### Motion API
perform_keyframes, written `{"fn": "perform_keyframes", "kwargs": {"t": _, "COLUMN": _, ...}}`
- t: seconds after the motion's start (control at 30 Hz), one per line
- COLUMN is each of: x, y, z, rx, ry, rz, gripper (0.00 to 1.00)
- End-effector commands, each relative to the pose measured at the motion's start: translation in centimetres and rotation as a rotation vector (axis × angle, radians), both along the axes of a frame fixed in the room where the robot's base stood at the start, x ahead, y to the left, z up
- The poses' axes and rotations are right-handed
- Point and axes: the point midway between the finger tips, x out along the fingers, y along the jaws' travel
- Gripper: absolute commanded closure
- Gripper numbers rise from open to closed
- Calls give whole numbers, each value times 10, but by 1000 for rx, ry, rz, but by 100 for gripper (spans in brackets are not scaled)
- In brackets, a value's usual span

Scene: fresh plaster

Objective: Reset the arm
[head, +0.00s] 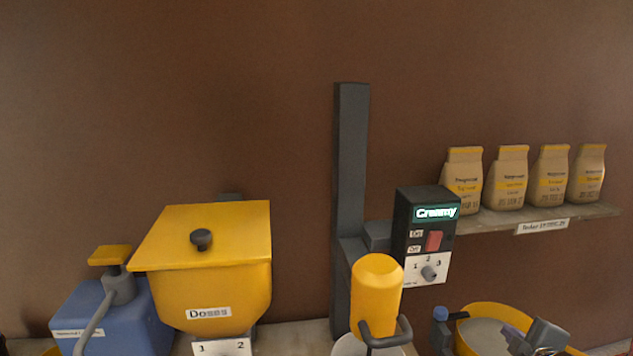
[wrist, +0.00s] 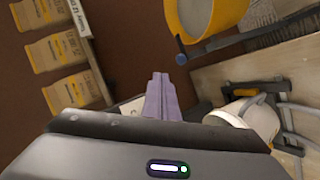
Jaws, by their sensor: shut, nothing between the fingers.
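My gripper (head: 515,338) is at the lower right in the head view, in front of or over a yellow bucket (head: 490,309). In the wrist view its two purple-grey fingers (wrist: 160,85) stand closed together with nothing between them. The bucket, with a pale grey inside, also shows at the top of the wrist view (wrist: 229,23). The fingers appear apart from it there. Most of my arm is outside the head view.
A yellow hopper (head: 210,265) labelled "Doses" and a blue container (head: 115,318) with a pump stand at left. A mixer with a "Creamy" display (head: 436,213) stands mid-right on a grey post (head: 351,160). Several paper bags (head: 506,178) line a wall shelf (head: 550,219).

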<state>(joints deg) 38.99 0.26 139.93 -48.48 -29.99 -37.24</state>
Motion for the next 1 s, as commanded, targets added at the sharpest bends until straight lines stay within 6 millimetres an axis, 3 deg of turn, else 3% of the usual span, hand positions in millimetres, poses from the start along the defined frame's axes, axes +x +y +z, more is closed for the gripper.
{"fn": "perform_keyframes", "kwargs": {"t": 0.2, "x": -33, "y": -17, "z": -14, "rx": 163, "ry": 102, "rz": -270, "gripper": 100}}
{"fn": "perform_keyframes", "kwargs": {"t": 0.47, "x": -76, "y": -2, "z": -19, "rx": 369, "ry": 190, "rz": -557, "gripper": 100}}
{"fn": "perform_keyframes", "kwargs": {"t": 0.77, "x": -127, "y": 62, "z": -11, "rx": 623, "ry": 287, "rz": -813, "gripper": 100}}
{"fn": "perform_keyframes", "kwargs": {"t": 1.0, "x": -166, "y": 142, "z": 5, "rx": 813, "ry": 383, "rz": -913, "gripper": 100}}
